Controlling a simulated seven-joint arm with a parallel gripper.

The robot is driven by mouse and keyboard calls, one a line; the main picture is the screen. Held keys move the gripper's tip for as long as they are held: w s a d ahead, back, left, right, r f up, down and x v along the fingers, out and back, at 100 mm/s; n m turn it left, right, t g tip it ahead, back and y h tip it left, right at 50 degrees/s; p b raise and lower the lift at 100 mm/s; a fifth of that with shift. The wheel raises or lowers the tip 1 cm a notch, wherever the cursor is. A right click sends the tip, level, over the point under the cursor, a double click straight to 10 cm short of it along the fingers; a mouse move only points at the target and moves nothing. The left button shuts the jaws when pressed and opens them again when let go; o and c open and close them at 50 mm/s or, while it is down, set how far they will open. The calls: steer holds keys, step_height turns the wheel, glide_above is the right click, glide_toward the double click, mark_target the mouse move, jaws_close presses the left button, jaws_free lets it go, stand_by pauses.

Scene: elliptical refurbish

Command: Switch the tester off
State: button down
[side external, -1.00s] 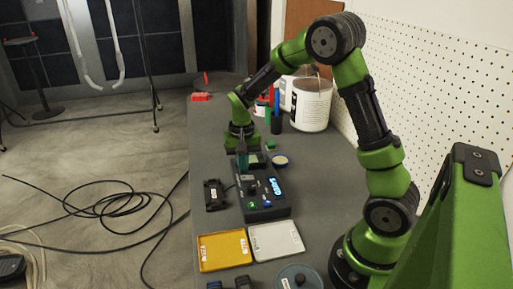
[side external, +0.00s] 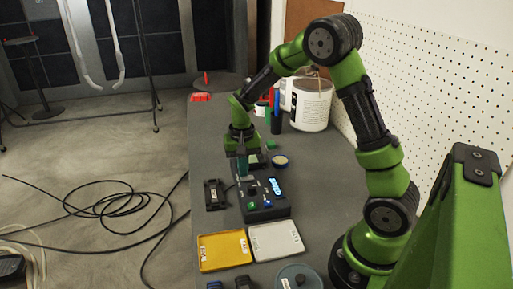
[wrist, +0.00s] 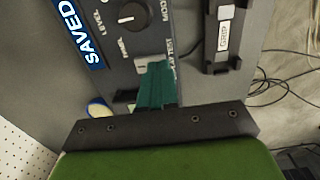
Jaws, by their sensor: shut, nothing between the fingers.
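The tester (side external: 275,211) is a dark box on the bench with a blue display, a knob and a green-lit spot. In the wrist view the tester (wrist: 106,45) shows a round knob (wrist: 131,16) and a blue display (wrist: 75,32) reading SAVED. My gripper (side external: 243,170) points down over the tester's far end. In the wrist view its teal fingers (wrist: 157,72) are together and empty, with the tips over the panel edge beside printed lettering. A power switch is not clearly visible; the fingers cover part of the panel. I cannot tell whether the tips touch it.
A black cradle (side external: 213,194) labelled GRIP stands left of the tester. A yellow tray (side external: 224,250) and a white tray (side external: 277,241) lie in front. A small round tin (side external: 280,161) sits close to the tester's right.

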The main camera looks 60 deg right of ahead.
steer(key=shift+f, duration=0.5)
steer(key=shift+r, duration=3.5)
steer(key=shift+s+f, duration=0.1)
steer(key=shift+f, duration=0.1)
steer(key=s+a+r+n+t+y, duration=0.2)
steer(key=s+a+r+n+t, duration=0.3)
steer(key=s+a+r, duration=0.7)
steer(key=shift+s+r+t, duration=0.45)
steer(key=shift+s+t, duration=0.65)
steer(key=shift+s, duration=0.75)
